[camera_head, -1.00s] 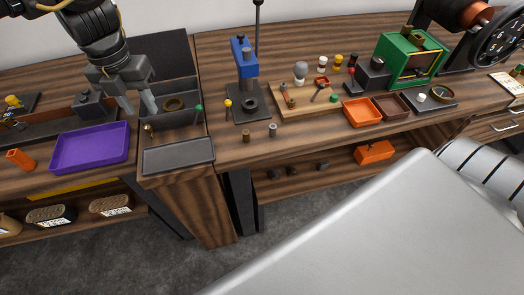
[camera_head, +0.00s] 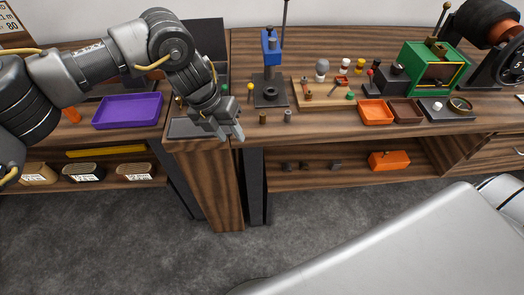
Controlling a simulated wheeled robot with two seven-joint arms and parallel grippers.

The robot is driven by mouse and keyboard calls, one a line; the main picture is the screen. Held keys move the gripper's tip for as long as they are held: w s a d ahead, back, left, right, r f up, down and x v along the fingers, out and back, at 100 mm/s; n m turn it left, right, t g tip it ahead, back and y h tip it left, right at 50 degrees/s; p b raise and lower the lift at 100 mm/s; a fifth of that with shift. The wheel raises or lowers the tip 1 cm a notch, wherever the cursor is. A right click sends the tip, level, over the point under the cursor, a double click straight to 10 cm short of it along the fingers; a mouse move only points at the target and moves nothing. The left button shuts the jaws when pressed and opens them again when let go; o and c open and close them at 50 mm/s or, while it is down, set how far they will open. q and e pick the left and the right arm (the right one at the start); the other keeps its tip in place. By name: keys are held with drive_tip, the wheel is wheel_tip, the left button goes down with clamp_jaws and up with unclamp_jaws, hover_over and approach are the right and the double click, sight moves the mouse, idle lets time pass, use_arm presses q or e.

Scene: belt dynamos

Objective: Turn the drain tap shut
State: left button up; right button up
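My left gripper (camera_head: 231,134) hangs over the front of the dark tray (camera_head: 183,129) at the bench edge, its two fingertips apart with nothing seen between them. The dark basin (camera_head: 221,76) behind it is largely hidden by my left arm. A small brass fitting (camera_head: 180,101) at the basin's front left looks like the drain tap, but it is too small and covered to tell how its handle is turned. A green knob (camera_head: 226,90) shows at the basin's right side. My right gripper is not in view.
A purple tray (camera_head: 128,111) lies left of the basin. A blue press (camera_head: 271,50) and two small posts, one brown (camera_head: 262,118) and one grey (camera_head: 287,116), stand to the right. Orange (camera_head: 376,112) and brown (camera_head: 406,110) trays lie farther right.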

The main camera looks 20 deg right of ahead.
use_arm(q)
drive_tip(key=s+d+f+h, duration=0.3)
drive_tip(key=s+d, duration=0.2)
drive_tip(key=d, duration=0.1)
drive_tip(key=shift+d+n+g, duration=0.25)
drive_tip(key=shift+n+g, duration=0.05)
drive_tip(key=shift+s, duration=0.2)
